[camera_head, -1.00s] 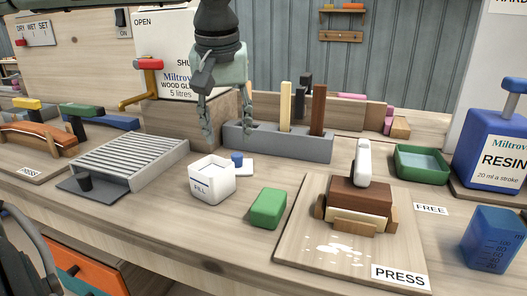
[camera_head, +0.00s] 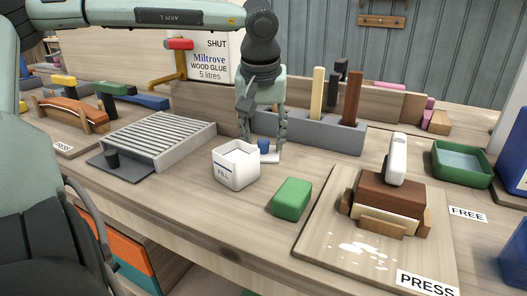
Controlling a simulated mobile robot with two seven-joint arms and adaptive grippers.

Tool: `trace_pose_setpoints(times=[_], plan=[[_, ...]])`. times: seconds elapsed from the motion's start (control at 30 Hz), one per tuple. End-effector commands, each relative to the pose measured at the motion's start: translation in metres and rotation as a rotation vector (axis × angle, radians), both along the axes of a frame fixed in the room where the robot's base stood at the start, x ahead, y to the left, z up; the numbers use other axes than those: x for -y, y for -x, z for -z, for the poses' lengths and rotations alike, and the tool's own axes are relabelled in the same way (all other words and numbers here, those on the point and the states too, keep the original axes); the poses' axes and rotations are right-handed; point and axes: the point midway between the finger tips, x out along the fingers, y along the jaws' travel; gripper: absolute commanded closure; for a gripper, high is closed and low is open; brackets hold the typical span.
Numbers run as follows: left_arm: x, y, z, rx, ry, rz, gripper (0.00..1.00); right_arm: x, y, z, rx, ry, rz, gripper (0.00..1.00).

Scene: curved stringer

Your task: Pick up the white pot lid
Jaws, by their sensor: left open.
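The white pot lid (camera_head: 268,157) is a flat white square with a blue knob (camera_head: 264,145). It lies on the bench just behind and right of the white pot (camera_head: 236,168), which is marked FILL and stands open. My left gripper (camera_head: 264,148) points down over the lid. Its fingers are apart, one on each side of the knob in the picture; I cannot tell whether they touch it. The pot hides part of the lid. My right gripper is not in view.
A grey trough (camera_head: 335,137) with upright wooden strips stands close behind the lid. A green block (camera_head: 292,198) lies in front right, beside the PRESS board (camera_head: 330,240). A slatted grey rack (camera_head: 160,137) stands to the left. A green tray (camera_head: 462,162) is at right.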

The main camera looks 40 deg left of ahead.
Motion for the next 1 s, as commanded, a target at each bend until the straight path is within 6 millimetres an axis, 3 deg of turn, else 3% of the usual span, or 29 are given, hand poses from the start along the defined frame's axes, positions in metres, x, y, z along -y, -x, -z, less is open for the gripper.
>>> trace_pose_setpoints(times=[0.07, 0.4, 0.77, 1.0], plan=[[0.000, 0.000, 0.000, 0.000, 0.000, 0.000, 0.54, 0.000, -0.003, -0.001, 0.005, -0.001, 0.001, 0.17], [0.000, 0.000, 0.000, 0.000, 0.000, 0.000, 0.94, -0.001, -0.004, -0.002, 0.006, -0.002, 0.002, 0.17], [0.000, 0.000, -0.002, 0.000, 0.000, 0.000, 0.94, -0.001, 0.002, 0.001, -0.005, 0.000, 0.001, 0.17], [0.000, -0.001, -0.023, 0.003, -0.002, -0.002, 0.94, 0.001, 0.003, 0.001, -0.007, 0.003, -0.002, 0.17]])
